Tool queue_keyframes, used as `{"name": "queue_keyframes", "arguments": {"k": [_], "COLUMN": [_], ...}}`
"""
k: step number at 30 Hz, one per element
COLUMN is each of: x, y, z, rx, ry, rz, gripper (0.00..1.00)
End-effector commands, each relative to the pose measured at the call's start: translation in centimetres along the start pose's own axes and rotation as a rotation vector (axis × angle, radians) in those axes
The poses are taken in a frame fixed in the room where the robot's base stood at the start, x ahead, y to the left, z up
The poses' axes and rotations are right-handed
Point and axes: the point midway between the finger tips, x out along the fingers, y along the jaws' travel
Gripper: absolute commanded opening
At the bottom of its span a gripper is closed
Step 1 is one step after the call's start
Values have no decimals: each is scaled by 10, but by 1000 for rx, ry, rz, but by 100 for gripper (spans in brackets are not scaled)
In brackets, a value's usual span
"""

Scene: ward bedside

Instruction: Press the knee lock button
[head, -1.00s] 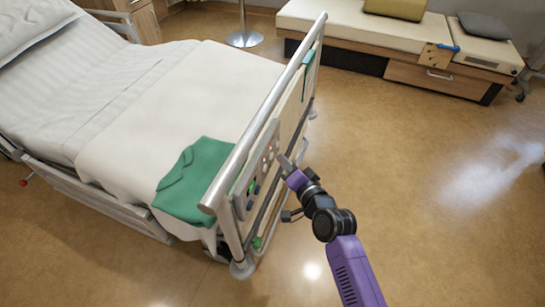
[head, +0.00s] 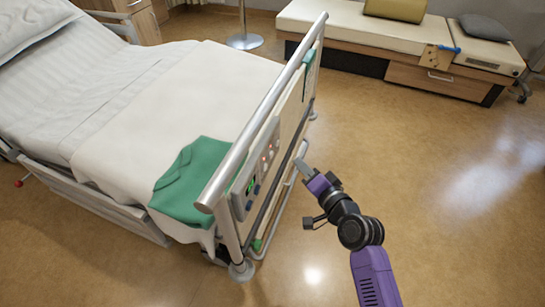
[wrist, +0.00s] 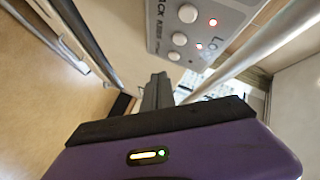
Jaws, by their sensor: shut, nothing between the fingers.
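The grey control panel (head: 250,180) is mounted on the outer face of the bed's footboard. I cannot read which button is the knee lock. My gripper (head: 303,161) is shut and empty, to the right of the panel with a gap between them. In the wrist view its fingertips (wrist: 158,82) lie below the buttons in the picture, apart from them.
The footboard's metal rail (head: 268,105) runs above the panel, and a lower bar (head: 283,192) runs beneath it. A green cloth (head: 187,183) lies on the bed by the footboard. The floor to the right is clear; a bench (head: 385,38) stands at the back.

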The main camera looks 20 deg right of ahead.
Motion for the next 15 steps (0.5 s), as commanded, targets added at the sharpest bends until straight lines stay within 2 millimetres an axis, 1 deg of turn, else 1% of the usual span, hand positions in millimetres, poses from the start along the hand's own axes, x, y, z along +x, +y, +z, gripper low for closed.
{"name": "queue_keyframes", "arguments": {"k": [11, 15], "x": [-2, -9], "y": [1, 5], "z": [-2, -8], "rx": [0, 1], "ry": [0, 3], "rz": [0, 1], "gripper": [0, 0]}}
